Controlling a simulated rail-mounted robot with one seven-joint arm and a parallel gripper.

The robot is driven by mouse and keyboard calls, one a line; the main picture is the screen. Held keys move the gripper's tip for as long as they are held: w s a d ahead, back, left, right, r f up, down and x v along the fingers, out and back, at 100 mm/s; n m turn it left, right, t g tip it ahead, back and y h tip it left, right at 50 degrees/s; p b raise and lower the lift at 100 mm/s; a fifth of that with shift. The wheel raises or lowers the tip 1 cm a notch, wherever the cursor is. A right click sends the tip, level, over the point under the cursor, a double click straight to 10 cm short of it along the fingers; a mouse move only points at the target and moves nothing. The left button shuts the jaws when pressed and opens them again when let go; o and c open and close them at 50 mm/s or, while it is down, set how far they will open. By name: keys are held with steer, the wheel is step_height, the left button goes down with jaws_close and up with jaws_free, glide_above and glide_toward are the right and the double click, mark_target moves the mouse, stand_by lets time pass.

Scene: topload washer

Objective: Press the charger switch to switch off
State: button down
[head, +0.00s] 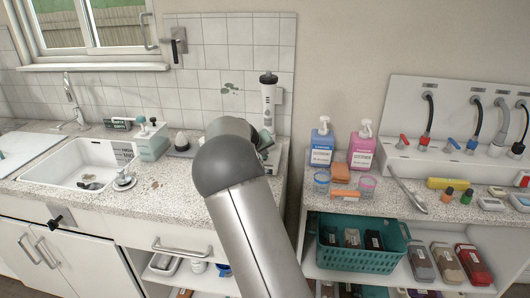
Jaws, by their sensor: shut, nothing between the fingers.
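A white upright device with a black top (268,95) is mounted on the tiled wall behind the counter. It may be the charger, but no switch on it can be made out, and its lower end is close behind my arm in the picture. A wall plate with a black lever (178,47) is further left, near the window; I cannot tell whether it belongs to a charger. My grey arm rises from the bottom middle to the counter's right end. Its rounded joint hides my gripper and part of the counter.
A sink (78,165) with a faucet (75,100) is at the left. At the right, a shelf unit holds a blue bottle (322,145), a pink bottle (362,150) and a teal basket (350,258). Hoses hang on a white panel (450,110) behind. A narrow gap separates counter and shelf unit.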

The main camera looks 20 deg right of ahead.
steer(key=shift+s+a+f, duration=0.15)
steer(key=shift+a+f, duration=0.05)
steer(key=shift+f, duration=0.4)
steer(key=r+p, duration=0.1)
steer(key=r, duration=0.1)
steer(key=r+p, duration=0.1)
steer(key=r, duration=0.1)
steer(key=r+p, duration=0.1)
steer(key=r, duration=0.1)
steer(key=shift+w+d, duration=0.1)
steer(key=shift+w, duration=0.15)
steer(key=shift+r, duration=0.2)
steer(key=shift+d, duration=0.1)
